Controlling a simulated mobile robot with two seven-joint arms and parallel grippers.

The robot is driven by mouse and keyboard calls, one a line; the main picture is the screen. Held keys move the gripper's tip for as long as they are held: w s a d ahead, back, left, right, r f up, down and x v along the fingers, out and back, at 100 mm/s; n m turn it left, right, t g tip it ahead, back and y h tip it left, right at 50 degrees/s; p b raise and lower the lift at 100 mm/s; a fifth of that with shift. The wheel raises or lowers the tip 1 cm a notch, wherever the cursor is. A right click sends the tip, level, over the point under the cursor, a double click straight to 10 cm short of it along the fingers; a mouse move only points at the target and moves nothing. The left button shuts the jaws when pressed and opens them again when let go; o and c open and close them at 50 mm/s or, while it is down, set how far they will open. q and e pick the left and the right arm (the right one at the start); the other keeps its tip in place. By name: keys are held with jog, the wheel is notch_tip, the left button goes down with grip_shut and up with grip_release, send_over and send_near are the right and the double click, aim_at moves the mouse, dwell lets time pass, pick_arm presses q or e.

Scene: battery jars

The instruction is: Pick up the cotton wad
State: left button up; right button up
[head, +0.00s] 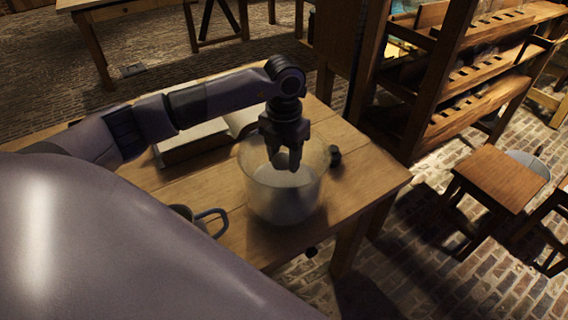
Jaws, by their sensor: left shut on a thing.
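My left gripper (285,160) points straight down at the mouth of a large clear glass jar (283,207). Its fingertips are within the jar's rim, above a pale level inside. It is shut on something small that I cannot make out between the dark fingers. I cannot pick out the cotton wad clearly; if it is in the jar or the jaws, the gripper and the hazy glass hide it. My right gripper is not in view.
The jar stands on a wooden table (365,185) near its right front edge. A small dark object (335,155) lies right of the jar. An open book (192,142) lies behind left. A mug (212,213) stands at front left, partly hidden by my body. A stool (500,178) stands right.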

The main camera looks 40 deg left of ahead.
aim_at(284, 155)
pick_arm(q)
notch_tip(284, 155, up, 17)
jog(key=shift+f, duration=0.1)
